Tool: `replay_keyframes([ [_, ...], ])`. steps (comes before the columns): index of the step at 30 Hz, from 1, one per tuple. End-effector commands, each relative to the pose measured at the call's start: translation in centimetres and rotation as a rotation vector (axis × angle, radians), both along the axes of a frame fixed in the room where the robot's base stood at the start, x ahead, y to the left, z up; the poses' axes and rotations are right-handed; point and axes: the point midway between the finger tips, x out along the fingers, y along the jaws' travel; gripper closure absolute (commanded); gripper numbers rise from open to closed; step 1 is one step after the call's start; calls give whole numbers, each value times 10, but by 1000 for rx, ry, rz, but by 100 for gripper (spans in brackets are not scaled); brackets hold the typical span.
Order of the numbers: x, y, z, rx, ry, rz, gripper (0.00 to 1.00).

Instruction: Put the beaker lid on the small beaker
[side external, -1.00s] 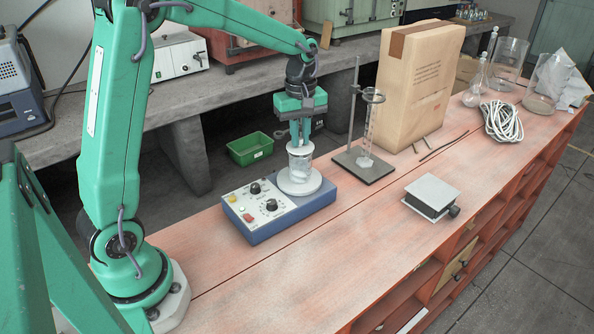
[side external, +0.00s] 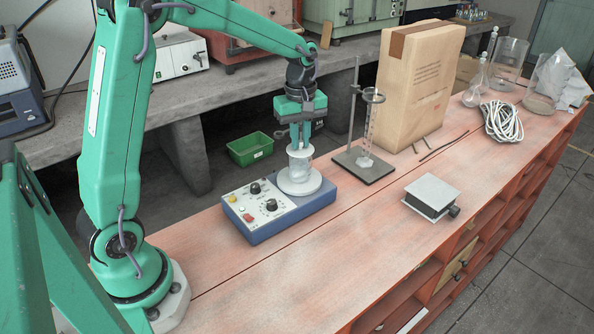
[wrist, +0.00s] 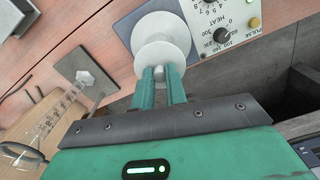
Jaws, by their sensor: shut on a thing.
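The small beaker (side external: 299,170) is clear glass and stands upright on the round white top plate (side external: 318,190) of a blue hotplate in the side view. My gripper (side external: 300,146) is directly above it, pointing down. It is shut on the knob of the beaker lid (side external: 299,153), a pale disc at the level of the beaker's mouth. In the wrist view the lid (wrist: 160,52) lies beyond my fingertips (wrist: 160,76) and hides the beaker. I cannot tell whether the lid touches the rim.
The blue hotplate (side external: 262,236) has knobs on its front panel. A stand (side external: 364,172) with a glass cylinder and a tall paper package (side external: 418,90) are to the right. A small lab jack (side external: 430,196) stands farther front. The bench front is largely clear.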

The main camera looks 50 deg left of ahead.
Motion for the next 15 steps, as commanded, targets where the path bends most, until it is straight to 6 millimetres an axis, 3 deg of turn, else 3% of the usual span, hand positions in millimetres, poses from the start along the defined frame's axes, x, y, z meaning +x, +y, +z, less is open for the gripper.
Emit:
replay_keyframes([
  [8,0,0,-1,0,0,0,100],
  [9,0,0,-1,0,0,0,82],
  [12,0,0,-1,0,0,0,63],
  [15,0,0,-1,0,0,0,61],
])
